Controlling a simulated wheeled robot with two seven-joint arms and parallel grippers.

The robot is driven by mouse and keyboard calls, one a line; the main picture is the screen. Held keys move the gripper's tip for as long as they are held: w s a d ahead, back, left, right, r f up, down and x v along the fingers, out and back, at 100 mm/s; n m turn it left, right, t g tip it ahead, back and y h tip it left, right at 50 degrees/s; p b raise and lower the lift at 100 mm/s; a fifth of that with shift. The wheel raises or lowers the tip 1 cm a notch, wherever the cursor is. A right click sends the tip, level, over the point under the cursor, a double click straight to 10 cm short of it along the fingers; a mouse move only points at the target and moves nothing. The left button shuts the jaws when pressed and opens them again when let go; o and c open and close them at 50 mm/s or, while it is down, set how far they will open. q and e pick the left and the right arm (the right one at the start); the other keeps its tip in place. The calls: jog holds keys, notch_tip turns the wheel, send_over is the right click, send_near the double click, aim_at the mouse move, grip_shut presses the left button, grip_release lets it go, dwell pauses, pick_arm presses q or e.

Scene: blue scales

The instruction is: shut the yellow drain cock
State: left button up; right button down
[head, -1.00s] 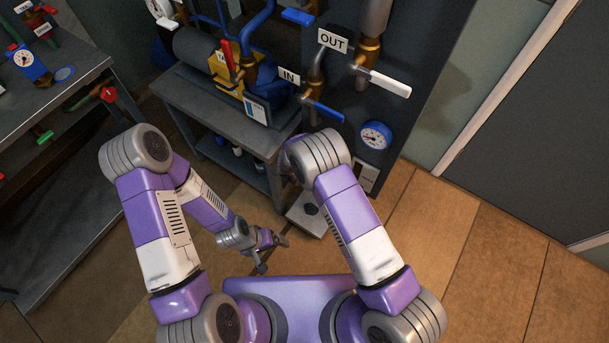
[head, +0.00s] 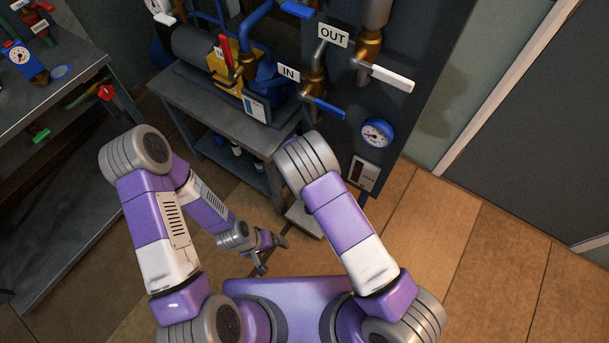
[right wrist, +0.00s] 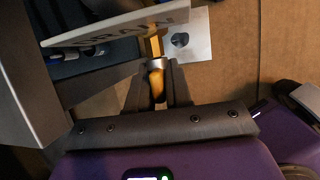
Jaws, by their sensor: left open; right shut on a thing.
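The yellow drain cock (right wrist: 156,82) shows in the right wrist view, below a white tilted sign reading DRAIN (right wrist: 118,31). My right gripper (right wrist: 158,88) is shut on its yellow handle, with one dark finger on each side. The fingers hide part of the handle, so I cannot tell how far it is turned. In the head view the cock and my right gripper are hidden behind my right arm. My left gripper (head: 271,256) is open and empty, low over the floor in the head view.
A grey bench (head: 215,118) with a pump stands ahead. Beside it are a blue lever (head: 325,107), a white lever (head: 388,78) and a gauge (head: 377,132) on a dark panel. A pale plate (right wrist: 192,40) lies on the floor. Floor at right is clear.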

jog(key=shift+s+f+t+y+b, duration=0.1)
jog(key=shift+t+y+b, duration=0.3)
jog(key=shift+y+b, duration=0.1)
jog(key=shift+d+t+y, duration=0.1)
jog(key=shift+t+y, duration=0.3)
jog(key=shift+y, duration=0.1)
jog(key=t+y, duration=0.1)
jog(key=m+t+y, duration=0.1)
jog(key=t+y, duration=0.1)
jog(key=shift+d+m+b, duration=0.2)
jog(key=shift+m+b, duration=0.1)
jog(key=shift+s+a+f+m+t+y, duration=0.1)
jog(key=shift+m+t+y, duration=0.5)
jog(key=shift+t+y, duration=0.9)
jog(key=shift+f+m+t+y, duration=0.1)
jog(key=shift+m+t+y, duration=0.5)
jog(key=shift+t+y, duration=0.9)
jog(key=c, duration=1.2)
grip_release()
jog(key=shift+a, duration=0.1)
